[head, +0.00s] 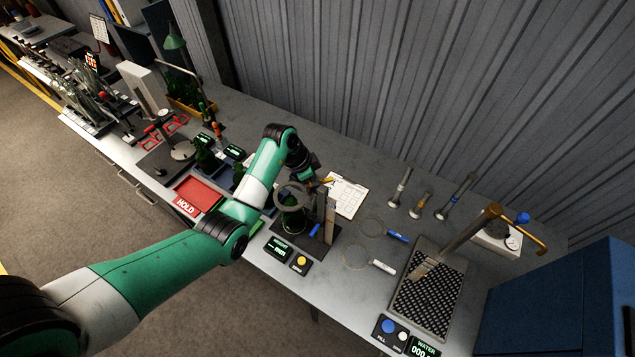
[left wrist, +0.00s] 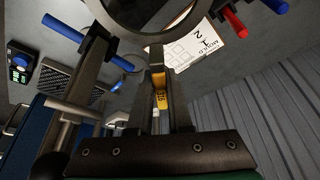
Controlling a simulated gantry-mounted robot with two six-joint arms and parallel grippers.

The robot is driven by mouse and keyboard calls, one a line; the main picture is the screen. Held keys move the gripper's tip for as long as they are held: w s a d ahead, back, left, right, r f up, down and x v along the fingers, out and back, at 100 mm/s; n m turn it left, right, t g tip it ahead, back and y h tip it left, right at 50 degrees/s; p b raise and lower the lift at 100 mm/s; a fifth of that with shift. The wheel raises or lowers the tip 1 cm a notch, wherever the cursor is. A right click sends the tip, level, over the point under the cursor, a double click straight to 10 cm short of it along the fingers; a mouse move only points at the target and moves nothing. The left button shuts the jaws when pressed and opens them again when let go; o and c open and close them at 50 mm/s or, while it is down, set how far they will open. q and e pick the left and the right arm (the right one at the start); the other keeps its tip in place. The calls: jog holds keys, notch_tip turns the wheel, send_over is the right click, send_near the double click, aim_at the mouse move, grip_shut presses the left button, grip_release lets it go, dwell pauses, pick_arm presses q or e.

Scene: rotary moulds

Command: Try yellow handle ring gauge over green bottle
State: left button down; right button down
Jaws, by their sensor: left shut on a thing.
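My left gripper (head: 318,181) is shut on the yellow handle (head: 327,181) of a ring gauge. The left wrist view shows the yellow handle (left wrist: 160,92) between the fingers (left wrist: 158,85). The grey ring (head: 279,188) extends from the handle toward the front left; part of it also shows at the top of the left wrist view (left wrist: 178,22). A dark green bottle (head: 293,222) stands on a small stand directly below the ring in the head view. I cannot tell whether the ring is around its top or above it. My right gripper is not in view.
A grey upright (head: 329,217) stands just right of the bottle. Ring gauges with blue (head: 398,237) and white (head: 384,267) handles lie to the right. A printed sheet (head: 348,198) lies behind.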

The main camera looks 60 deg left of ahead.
pick_arm(q)
notch_tip(320, 180, down, 6)
jog(key=b, duration=0.4)
jog(key=shift+r, duration=0.2)
jog(key=shift+f+b, duration=1.15)
jog(key=shift+f, duration=1.95)
dwell(2.3)
notch_tip(320, 180, up, 5)
jog(key=p, duration=0.6)
jog(key=shift+f, duration=0.2)
dwell(0.3)
